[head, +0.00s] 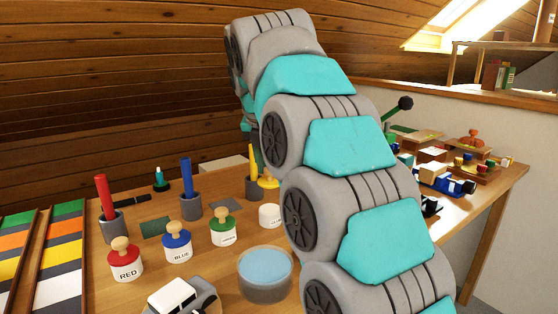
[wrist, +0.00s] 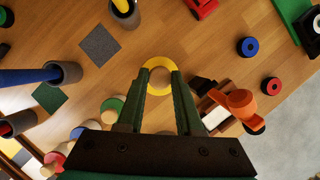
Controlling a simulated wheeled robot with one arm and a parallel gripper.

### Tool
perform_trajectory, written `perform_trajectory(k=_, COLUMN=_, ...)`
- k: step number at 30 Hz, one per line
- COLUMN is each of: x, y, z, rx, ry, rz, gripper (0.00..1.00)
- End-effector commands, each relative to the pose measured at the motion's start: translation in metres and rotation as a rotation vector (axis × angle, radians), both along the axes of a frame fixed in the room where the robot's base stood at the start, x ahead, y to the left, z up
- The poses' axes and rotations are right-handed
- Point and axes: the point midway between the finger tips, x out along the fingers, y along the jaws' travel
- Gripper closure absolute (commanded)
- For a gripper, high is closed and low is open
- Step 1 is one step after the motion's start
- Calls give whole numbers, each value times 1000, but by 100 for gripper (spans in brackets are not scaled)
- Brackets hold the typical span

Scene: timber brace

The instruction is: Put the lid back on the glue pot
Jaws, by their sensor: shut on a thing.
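The yellow lid (head: 268,182) shows in the head view above and behind a white pot (head: 270,215), partly covered by my arm. In the wrist view the lid (wrist: 158,62) is a yellow ring around a wooden knob. My gripper (wrist: 160,78) is shut on the lid, with one finger on each side of the knob. The white pot has no lid on it and stands at the right end of the pot row. Its label is mostly hidden by my arm. I cannot tell the lid's height over the table. The fingertips are hidden in the head view.
Lidded red (head: 125,262), blue (head: 177,246) and green (head: 223,232) pots stand left of the white one. Marker holders (head: 191,206) stand behind. An orange-topped toy (wrist: 240,103) lies right of my gripper.

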Motion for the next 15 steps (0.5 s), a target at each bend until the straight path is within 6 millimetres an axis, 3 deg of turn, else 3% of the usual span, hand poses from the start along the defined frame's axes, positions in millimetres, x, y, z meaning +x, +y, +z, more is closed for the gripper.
perform_trajectory(k=15, x=0, y=-1, z=-29, rx=2, ry=0, rz=-1, gripper=100)
